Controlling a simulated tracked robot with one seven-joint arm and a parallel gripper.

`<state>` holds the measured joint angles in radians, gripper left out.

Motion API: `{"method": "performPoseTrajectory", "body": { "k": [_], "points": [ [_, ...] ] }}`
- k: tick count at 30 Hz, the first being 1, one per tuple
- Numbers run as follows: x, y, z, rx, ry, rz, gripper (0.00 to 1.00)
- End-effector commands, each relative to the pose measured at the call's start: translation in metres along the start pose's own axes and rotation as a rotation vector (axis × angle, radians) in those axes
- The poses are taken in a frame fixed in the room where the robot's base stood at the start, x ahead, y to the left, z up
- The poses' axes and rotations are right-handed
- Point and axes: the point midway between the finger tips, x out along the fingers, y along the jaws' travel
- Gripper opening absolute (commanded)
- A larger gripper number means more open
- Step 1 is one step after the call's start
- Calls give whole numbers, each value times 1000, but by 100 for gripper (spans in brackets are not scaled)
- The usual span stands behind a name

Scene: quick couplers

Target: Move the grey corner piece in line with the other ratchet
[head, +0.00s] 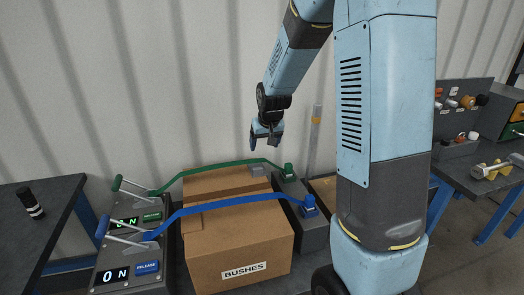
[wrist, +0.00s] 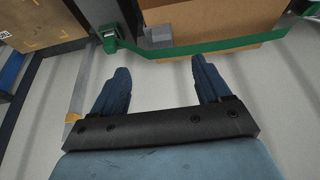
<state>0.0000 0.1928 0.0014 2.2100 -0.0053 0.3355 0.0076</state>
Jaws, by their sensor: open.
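The grey corner piece (head: 258,170) sits on the upper right edge of the rear cardboard box, by the green strap (head: 215,166). In the wrist view the corner piece (wrist: 158,36) lies against the strap's edge; I cannot tell whether it reaches under the strap. The green-handled ratchet (head: 135,190) is at the rear left and the blue-handled ratchet (head: 125,235) in front of it. The blue strap (head: 225,203) crosses the front box. My gripper (head: 264,142) is open and empty above and behind the green strap, its fingers (wrist: 159,70) apart from the corner piece.
The front box (head: 240,250) is marked BUSHES. A green strap anchor (head: 289,171) and a blue one (head: 309,206) stand right of the boxes. A grey upright post (head: 315,140) rises right of my gripper. The corrugated wall is close behind. Benches stand at both sides.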

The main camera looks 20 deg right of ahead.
Motion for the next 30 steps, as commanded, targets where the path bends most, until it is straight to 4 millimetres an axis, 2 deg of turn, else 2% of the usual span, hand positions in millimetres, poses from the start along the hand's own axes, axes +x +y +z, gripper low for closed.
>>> {"method": "performPoseTrajectory", "body": {
  "k": [1,3,6,16,30],
  "points": [
    [15,0,-2,0,-7,0,77],
    [30,0,-4,0,-9,0,77],
    [45,0,-6,0,-11,0,77],
    [71,0,-8,0,-13,0,77],
    [138,-1,-6,-1,-14,-1,77]
  ]
}}
